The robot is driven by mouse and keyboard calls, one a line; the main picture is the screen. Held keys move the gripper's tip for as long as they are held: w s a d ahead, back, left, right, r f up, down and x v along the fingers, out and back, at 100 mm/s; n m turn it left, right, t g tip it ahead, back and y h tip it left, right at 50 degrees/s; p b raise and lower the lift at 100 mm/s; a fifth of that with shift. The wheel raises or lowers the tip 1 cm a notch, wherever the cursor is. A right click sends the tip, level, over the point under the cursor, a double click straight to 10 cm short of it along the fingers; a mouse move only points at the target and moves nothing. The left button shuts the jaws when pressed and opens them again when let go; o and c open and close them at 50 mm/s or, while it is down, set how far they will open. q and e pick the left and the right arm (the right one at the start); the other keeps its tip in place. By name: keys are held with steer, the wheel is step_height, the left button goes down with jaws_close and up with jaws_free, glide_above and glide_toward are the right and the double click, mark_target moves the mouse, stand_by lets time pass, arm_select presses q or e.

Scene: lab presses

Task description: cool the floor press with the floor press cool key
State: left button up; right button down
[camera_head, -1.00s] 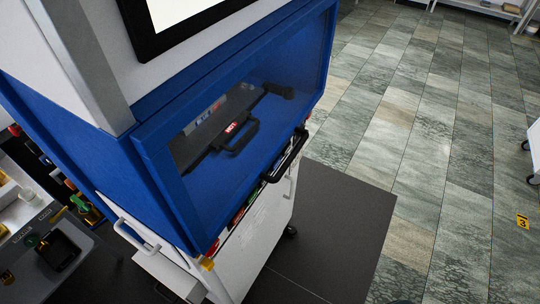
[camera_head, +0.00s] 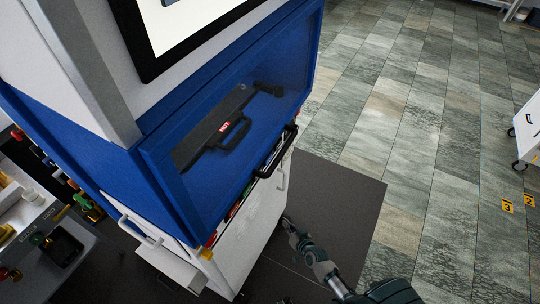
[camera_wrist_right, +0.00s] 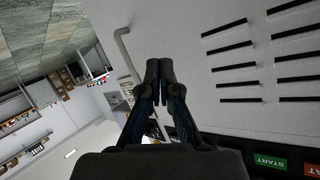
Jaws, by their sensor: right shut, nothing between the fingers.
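The floor press (camera_head: 165,150) is a tall blue and white machine with a window in its front. A black handle tagged HOT (camera_head: 225,131) shows behind the window. Small coloured patches (camera_head: 233,211) line the edge below the window, partly hidden; I cannot tell the cool key among them. In the right wrist view a green START key (camera_wrist_right: 270,160) and a red key (camera_wrist_right: 314,168), cut off by the frame, show at lower right. My right gripper (camera_head: 288,222) is shut and empty, low beside the white lower front; its fingers also show in the wrist view (camera_wrist_right: 158,68). My left gripper is out of view.
A black handle bar (camera_head: 277,155) juts out below the window. A white panel with dark slots (camera_wrist_right: 230,60) fills the wrist view's right side. A grey bench (camera_head: 50,255) with tools stands at left. A white cart (camera_head: 527,130) stands at right; the floor between is clear.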

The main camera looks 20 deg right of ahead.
mark_target(269, 158)
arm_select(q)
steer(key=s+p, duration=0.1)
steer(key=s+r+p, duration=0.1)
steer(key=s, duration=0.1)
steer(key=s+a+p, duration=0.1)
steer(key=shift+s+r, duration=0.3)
arm_select(e)
steer(key=w+d+r+m+t+h, duration=0.1)
steer(key=w+d+r+m+t, duration=0.1)
steer(key=r, duration=0.6)
steer(key=w+d+r+m+t+h, duration=0.1)
steer(key=w+d+r+m+t, duration=0.1)
steer(key=r, duration=0.6)
steer(key=w+d+r+m+t+h, duration=0.1)
steer(key=w+d+r+t, duration=0.1)
steer(key=r, duration=0.6)
steer(key=shift+w+d+r+m+h, duration=0.3)
steer(key=shift+w+d+m+h, duration=0.1)
steer(key=shift+w, duration=0.35)
steer(key=shift+w+a, duration=0.1)
steer(key=shift+a, duration=0.05)
steer(key=w+a, duration=0.5)
steer(key=w, duration=0.1)
steer(key=shift+w+a, duration=0.2)
steer(key=shift+a, duration=0.2)
steer(key=shift+w+a, duration=0.1)
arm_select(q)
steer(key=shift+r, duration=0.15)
arm_select(e)
steer(key=shift+w+a, duration=0.2)
